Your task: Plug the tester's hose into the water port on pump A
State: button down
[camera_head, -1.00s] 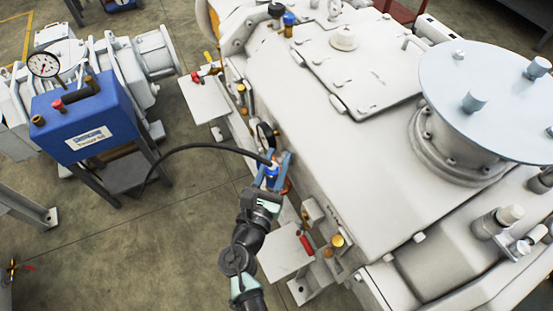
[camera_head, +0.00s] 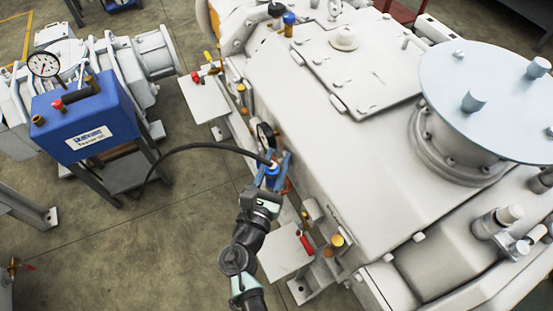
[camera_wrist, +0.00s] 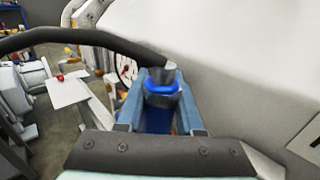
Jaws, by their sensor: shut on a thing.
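The blue tester (camera_head: 88,118) stands at the left in the head view, with a gauge on top. Its black hose (camera_head: 205,146) arcs over to the pump's near side. My gripper (camera_head: 272,175) is shut on the hose's blue-collared end connector, beside the white pump (camera_head: 350,170). In the wrist view the connector (camera_wrist: 161,88) sits between the blue fingers (camera_wrist: 160,115), with the hose (camera_wrist: 85,38) leaving to the left. The water port is hidden behind the gripper, and I cannot tell whether the connector touches it.
Small plates with valves stick out from the pump's side, one (camera_head: 203,98) beyond my gripper and one (camera_head: 284,254) nearer. A red-handled valve (camera_head: 305,243) sits close to the right of my arm. Open floor (camera_head: 150,240) lies between tester and pump.

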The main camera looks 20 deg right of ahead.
jog(key=shift+f+b, duration=0.95)
jog(key=shift+f, duration=0.1)
jog(key=shift+r, duration=0.15)
jog(key=shift+r+p, duration=0.5)
jog(key=shift+p, duration=0.15)
jog(key=shift+f+b, duration=0.5)
jog(key=shift+f, duration=0.15)
dwell(1.1)
jog(key=shift+c, duration=2.3)
grip_release()
jog(key=shift+s+d, duration=0.1)
jog(key=p+v, duration=0.1)
jog(key=v, duration=1.2)
